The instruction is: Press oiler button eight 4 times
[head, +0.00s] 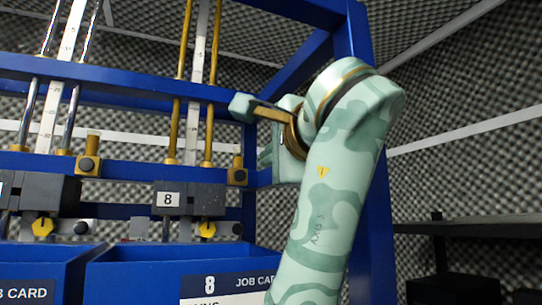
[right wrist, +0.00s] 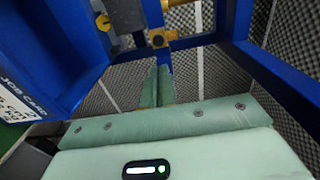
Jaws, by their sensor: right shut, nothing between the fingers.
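Label 8 (head: 168,199) marks a dark unit under two brass rods in the head view. To its right, a brass oiler with a dark round button (head: 237,175) is fixed to the blue rail; it also shows at the top of the right wrist view (right wrist: 158,40). My right gripper (head: 266,158), mint green, is just right of this oiler, partly hidden by its own wrist. In the right wrist view its fingers (right wrist: 155,72) are together and empty, pointing towards the oiler, with a visible gap. My left gripper is not in view.
A similar brass oiler (head: 88,165) is on the rail further left. Yellow knobs (head: 207,229) are below the units. A blue bin labelled 8 (head: 140,255) stands below. A blue upright (head: 372,200) is behind my right arm. A dark shelf (head: 470,226) is at right.

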